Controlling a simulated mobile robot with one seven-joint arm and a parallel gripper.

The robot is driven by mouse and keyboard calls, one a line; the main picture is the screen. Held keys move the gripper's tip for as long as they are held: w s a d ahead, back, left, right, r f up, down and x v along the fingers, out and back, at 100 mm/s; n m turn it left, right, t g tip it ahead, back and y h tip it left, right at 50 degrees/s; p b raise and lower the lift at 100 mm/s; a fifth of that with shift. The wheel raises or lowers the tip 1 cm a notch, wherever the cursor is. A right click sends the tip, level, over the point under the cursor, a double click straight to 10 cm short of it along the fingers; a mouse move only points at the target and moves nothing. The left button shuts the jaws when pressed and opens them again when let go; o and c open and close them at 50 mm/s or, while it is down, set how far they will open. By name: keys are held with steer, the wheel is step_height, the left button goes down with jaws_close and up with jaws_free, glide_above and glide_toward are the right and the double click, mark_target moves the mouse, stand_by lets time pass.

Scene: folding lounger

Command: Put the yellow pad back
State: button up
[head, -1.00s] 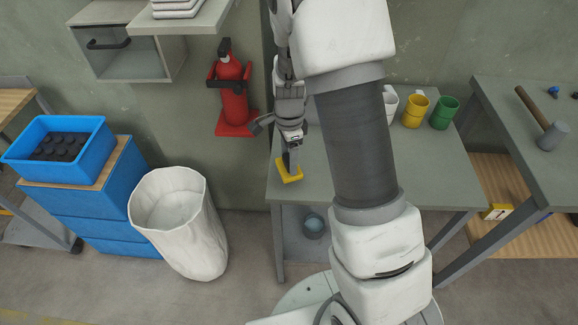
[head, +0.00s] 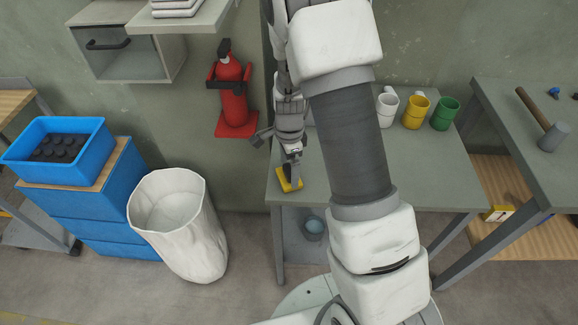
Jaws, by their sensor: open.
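The yellow pad (head: 285,182) is at the left front corner of the grey-green table in the head view. My gripper (head: 292,178) is open, with its dark fingers just at and over the pad and hiding part of it. Whether a finger touches the pad cannot be told.
White, yellow and green mugs (head: 446,113) stand at the back right of the table (head: 420,180). A red fire extinguisher (head: 233,90) hangs on the wall to the left. A white bag bin (head: 180,230) and a blue crate (head: 55,152) on blue drawers stand further left.

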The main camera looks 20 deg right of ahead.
mark_target(289, 169)
steer(key=s+r+n+t+p, duration=0.1)
steer(key=s+r+n, duration=0.3)
steer(key=r, duration=0.8)
steer(key=s+r+n+t+p, duration=0.1)
steer(key=s+r+n, duration=0.3)
steer(key=r, duration=0.9)
steer(key=s+r+n+t, duration=0.1)
steer(key=s+r+n, duration=0.1)
steer(key=s+n, duration=0.2)
steer(key=s+r+n+t, duration=0.2)
steer(key=s+n, duration=0.3)
steer(key=s, duration=0.3)
steer(key=shift+s+r+t, duration=0.25)
steer(key=shift+r+t, duration=0.05)
steer(key=shift+r, duration=0.55)
steer(key=shift+r, duration=0.15)
steer(key=shift+d, duration=0.1)
